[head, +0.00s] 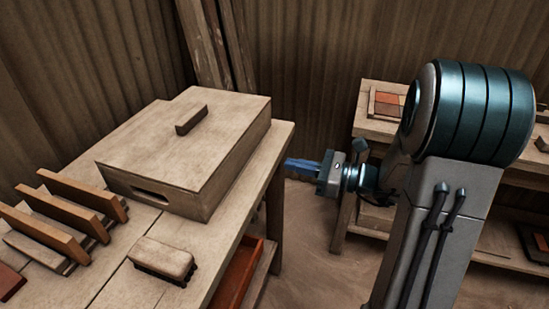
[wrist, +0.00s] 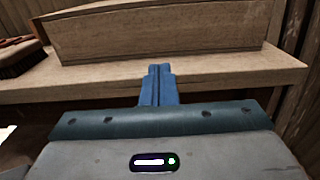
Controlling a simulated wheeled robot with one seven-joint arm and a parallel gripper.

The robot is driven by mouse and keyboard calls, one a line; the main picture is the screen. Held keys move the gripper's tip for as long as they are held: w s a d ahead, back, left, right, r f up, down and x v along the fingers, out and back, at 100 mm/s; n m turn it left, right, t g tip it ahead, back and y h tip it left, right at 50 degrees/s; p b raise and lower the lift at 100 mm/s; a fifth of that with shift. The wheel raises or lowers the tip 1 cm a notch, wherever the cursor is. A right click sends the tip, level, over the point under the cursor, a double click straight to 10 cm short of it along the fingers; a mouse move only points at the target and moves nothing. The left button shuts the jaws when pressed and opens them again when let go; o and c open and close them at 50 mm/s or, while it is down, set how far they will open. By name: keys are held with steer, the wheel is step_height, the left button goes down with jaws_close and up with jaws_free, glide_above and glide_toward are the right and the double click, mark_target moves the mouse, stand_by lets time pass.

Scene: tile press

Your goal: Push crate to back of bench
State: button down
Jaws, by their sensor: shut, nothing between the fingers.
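A wooden crate (head: 185,150) with a flat lid, a small bar handle on top and a slot in its front side stands on the bench (head: 105,285), near the bench's right edge. My gripper (head: 290,164) is shut and empty, to the right of the crate and beside the bench edge, with its blue fingers pointing left. In the wrist view my gripper (wrist: 161,70) points at the bench edge (wrist: 215,84), with the crate's side (wrist: 170,32) beyond it. The fingertips appear apart from the crate.
A brush (head: 163,259) and a rack of tiles (head: 70,205) are on the bench left of and in front of the crate. An orange drawer (head: 240,275) sits below. A shelf (head: 380,130) with tiles stands at the right. Corrugated walls and leaning boards (head: 215,45) are behind.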

steer(key=v, duration=0.4)
steer(key=p, duration=0.3)
glide_toward(244, 141)
steer(key=b+x, duration=0.1)
steer(key=x, duration=0.6)
steer(key=shift+d, duration=0.1)
